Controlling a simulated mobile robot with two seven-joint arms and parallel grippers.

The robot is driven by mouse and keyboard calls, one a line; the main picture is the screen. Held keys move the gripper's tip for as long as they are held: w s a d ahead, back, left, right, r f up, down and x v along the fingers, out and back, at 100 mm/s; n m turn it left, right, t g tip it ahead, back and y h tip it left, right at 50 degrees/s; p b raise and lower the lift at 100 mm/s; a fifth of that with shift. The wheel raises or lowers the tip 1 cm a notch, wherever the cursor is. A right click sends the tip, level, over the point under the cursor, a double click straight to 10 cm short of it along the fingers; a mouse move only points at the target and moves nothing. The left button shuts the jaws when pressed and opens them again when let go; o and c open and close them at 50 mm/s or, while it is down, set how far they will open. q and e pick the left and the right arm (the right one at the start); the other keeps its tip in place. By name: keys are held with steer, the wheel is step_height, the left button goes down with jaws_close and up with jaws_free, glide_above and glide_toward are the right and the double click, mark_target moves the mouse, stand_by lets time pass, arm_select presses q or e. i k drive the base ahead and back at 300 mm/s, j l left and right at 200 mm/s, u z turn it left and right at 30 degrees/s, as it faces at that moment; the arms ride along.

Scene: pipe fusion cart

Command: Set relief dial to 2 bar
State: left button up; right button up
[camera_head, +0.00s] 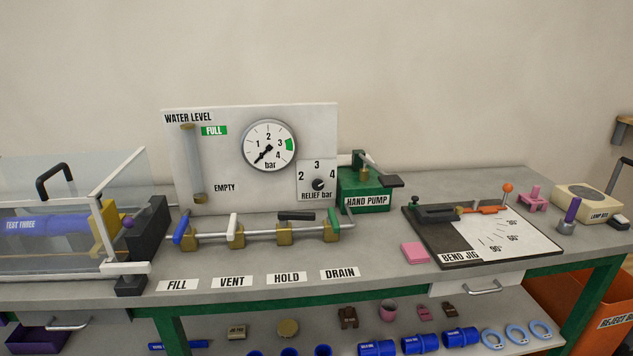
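The relief dial (318,184) is a small dark knob on a white plate marked 2, 3 and 4 with the label "RELIEF bar". The 2 is at its left, the 3 above it and the 4 at its right. The knob's mark is small and seems to point right, towards the 4. The plate sits at the lower right of the white panel (225,150). The round pressure gauge (269,145) is above and left of it, its needle pointing to the lower left, below 1. Neither of my grippers is in view.
A valve row (262,234) with several levers runs in front of the panel. The green hand pump (365,197) stands close right of the dial. The bend jig (440,246) and a pink block (415,253) are farther right. A clear-walled test box (70,215) stands left.

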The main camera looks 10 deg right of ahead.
mark_target(318, 185)
steer(key=i+l+u, duration=0.4)
steer(key=l, duration=0.2)
steer(key=i+l+u, duration=0.25)
steer(key=l, duration=0.1)
